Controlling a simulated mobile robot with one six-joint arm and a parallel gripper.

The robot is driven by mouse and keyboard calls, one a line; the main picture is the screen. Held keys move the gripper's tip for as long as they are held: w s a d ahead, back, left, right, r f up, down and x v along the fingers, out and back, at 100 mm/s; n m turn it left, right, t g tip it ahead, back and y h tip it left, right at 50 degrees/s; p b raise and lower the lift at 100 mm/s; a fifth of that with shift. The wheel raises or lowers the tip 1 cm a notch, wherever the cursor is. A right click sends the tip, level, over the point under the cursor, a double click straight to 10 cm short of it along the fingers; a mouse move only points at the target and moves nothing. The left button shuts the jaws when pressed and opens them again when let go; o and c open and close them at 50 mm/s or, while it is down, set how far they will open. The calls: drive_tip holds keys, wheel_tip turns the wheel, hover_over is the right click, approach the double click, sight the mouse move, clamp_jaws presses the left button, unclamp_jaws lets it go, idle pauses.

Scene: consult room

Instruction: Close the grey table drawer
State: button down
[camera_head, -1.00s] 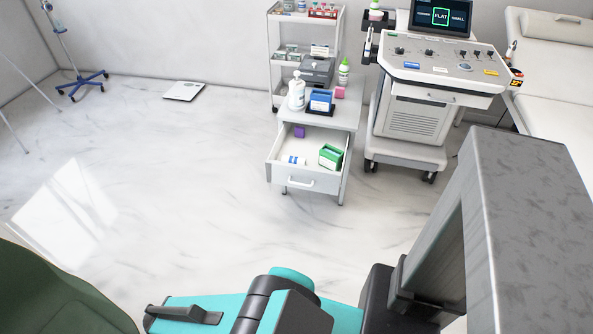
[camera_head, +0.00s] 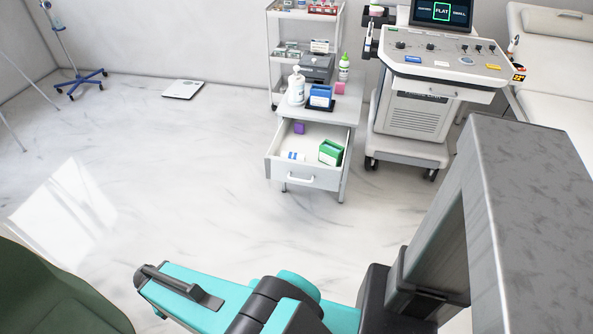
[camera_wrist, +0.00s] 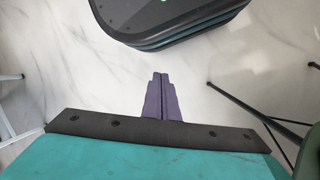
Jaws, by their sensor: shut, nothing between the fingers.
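The grey table (camera_head: 347,108) stands ahead of me in the head view. Its drawer (camera_head: 318,183) is pulled out toward me, with a white handle (camera_head: 300,179) on its front. A green box (camera_head: 330,152), a small purple item (camera_head: 299,128) and a small blue-and-white item (camera_head: 292,156) lie in the drawer. In the wrist view, my gripper (camera_wrist: 161,78) has its two purple fingers together with nothing between them, above the pale floor. My gripper's fingers do not show in the head view. The drawer does not show in the wrist view.
A dark green chair (camera_head: 50,295) is at lower left. The floor (camera_head: 160,180) left of the table is clear.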

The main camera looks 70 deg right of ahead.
drive_tip(key=w+d+r+m+t+h+b, duration=0.1)
drive_tip(key=w+d+r+m+b, duration=0.15)
drive_tip(key=d+r+m, duration=0.75)
drive_tip(key=w+d+r+m+t+h+b, duration=0.15)
drive_tip(key=d+m+b, duration=0.25)
drive_tip(key=d, duration=1.4)
drive_tip(key=s+d+r+m+g+h+b, duration=0.1)
drive_tip(key=s+d+r+m+b, duration=0.1)
drive_tip(key=s+d+r+m, duration=0.5)
drive_tip(key=s+d+r+m+g+h+b, duration=0.1)
drive_tip(key=s+d+r+m, duration=0.5)
drive_tip(key=d, duration=0.8)
drive_tip(key=s+r+h+b, duration=0.1)
drive_tip(key=s+r+b, duration=0.1)
drive_tip(key=s, duration=0.2)
drive_tip(key=shift+s+m+g, duration=0.15)
drive_tip(key=shift+m+g, duration=0.2)
drive_tip(key=shift+m, duration=0.05)
drive_tip(key=b, duration=0.2)
approach(303, 169)
drive_tip(key=shift+x, duration=2.15)
